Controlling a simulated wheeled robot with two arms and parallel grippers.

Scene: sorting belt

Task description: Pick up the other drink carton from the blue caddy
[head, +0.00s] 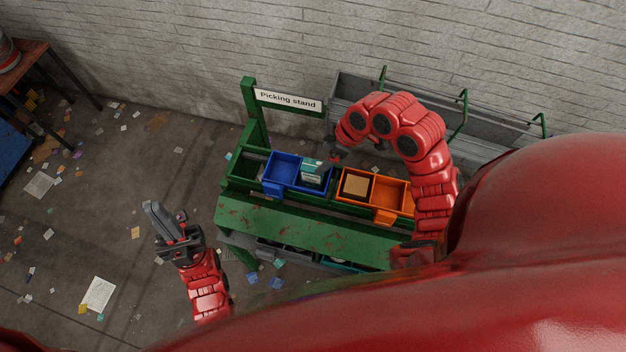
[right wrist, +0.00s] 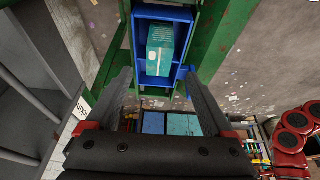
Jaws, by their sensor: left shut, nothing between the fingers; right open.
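The blue caddy (head: 282,189) sits on the green picking stand, left of the orange caddy. A teal and white drink carton (head: 312,172) stands in its right compartment; its left compartment looks empty. In the right wrist view the carton (right wrist: 160,48) lies inside the blue caddy (right wrist: 143,78), beyond my fingertips. My right gripper (right wrist: 161,82) is open and empty, its fingers spread wider than the carton. In the head view my right gripper (head: 331,158) is just right of the carton and partly hidden by its arm. My left gripper (head: 166,222) is shut and empty, away from the stand at the left.
The orange caddy (head: 384,216) holds a brown box (head: 356,185) in its left compartment. The stand's green shelf (head: 300,232) is bare in front of the caddies. A sign post (head: 254,113) rises behind the blue caddy. A grey metal trough (head: 350,88) runs behind. Litter covers the floor.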

